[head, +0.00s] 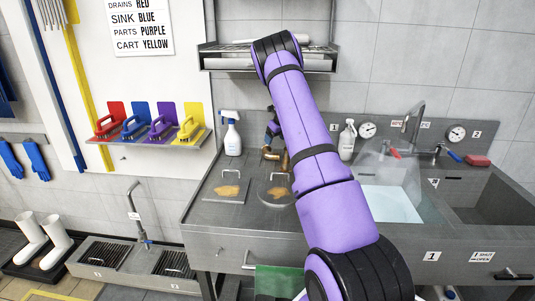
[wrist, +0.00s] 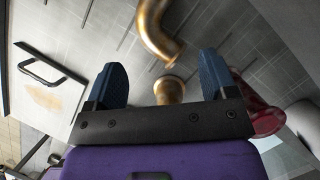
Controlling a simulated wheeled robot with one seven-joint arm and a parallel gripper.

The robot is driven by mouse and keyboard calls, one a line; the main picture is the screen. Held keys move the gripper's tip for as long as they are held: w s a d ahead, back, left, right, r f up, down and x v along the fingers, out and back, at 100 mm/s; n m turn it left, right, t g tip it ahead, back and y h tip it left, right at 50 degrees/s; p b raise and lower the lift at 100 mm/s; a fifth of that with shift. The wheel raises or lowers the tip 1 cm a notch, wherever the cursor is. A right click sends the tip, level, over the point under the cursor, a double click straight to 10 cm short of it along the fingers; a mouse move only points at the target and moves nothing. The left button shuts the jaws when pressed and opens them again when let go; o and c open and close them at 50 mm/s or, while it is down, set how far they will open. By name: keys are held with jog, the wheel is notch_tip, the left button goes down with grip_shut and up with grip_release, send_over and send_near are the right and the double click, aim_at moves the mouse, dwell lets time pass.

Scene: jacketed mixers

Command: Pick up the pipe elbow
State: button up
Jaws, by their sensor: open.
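The brass pipe elbow (head: 270,154) is on the steel counter left of the sinks, partly hidden behind my arm in the head view. In the wrist view its curved brass pipe (wrist: 160,30) shows beyond and between my fingertips. A round brass end (wrist: 168,90) shows nearer, between the fingers; I cannot tell whether it belongs to the same piece. My gripper (wrist: 162,64) is open, with a blue finger on each side and nothing held. In the head view my gripper (head: 271,134) is just above the elbow, mostly hidden by my purple arm.
Two stained plates with handles, a square one (head: 226,189) and a round one (head: 270,190), lie in front of the elbow. A spray bottle (head: 232,134) stands at left, another (head: 348,140) at right. A red object (wrist: 264,112) is right of my fingers. A shelf (head: 225,62) hangs above.

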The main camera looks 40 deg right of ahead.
aim_at(270, 151)
jog(key=x, duration=1)
jog(key=shift+w+f, duration=0.15)
jog(key=shift+f, duration=0.05)
jog(key=shift+c, duration=0.3)
jog(key=c, duration=1.1)
